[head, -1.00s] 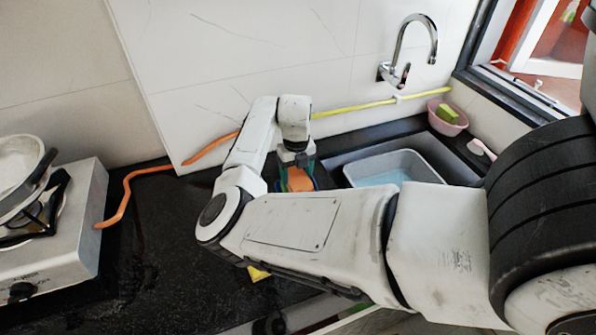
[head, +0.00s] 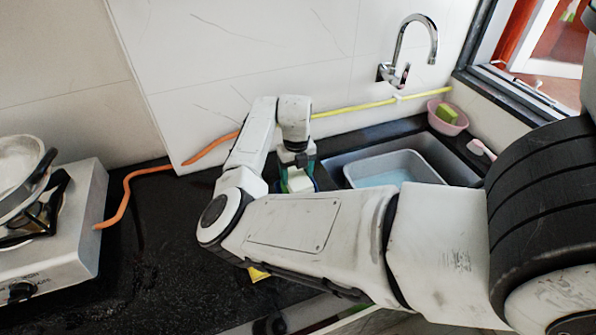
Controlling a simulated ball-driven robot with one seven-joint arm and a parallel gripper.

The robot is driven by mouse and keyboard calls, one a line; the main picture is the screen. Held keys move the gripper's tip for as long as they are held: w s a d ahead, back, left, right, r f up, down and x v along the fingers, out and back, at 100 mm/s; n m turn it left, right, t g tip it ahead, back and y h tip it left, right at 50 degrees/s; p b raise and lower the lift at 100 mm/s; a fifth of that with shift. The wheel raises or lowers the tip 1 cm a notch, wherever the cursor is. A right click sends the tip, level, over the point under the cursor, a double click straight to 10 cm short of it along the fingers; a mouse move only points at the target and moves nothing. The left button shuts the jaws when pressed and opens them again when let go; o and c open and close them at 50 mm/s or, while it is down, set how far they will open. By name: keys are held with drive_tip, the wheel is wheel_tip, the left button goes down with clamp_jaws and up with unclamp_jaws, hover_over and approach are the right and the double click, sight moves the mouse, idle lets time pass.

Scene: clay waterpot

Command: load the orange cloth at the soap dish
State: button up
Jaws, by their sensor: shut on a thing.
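My gripper (head: 298,175) points down over the counter between the hose and the sink, its teal fingers partly hidden by my own arm. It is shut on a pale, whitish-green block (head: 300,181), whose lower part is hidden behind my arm. A dark blue edge shows beside it; I cannot tell what it belongs to. I do not see the orange cloth now. I cannot pick out the soap dish with certainty.
A sink with a grey basin (head: 393,168) of bluish water lies right of my gripper. An orange hose (head: 122,205) runs to the stove (head: 62,235). The dark counter (head: 160,250) front left is clear.

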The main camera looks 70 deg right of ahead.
sight(296, 176)
drive_tip(key=shift+r+p, duration=2.3)
drive_tip(key=shift+r, duration=1.15)
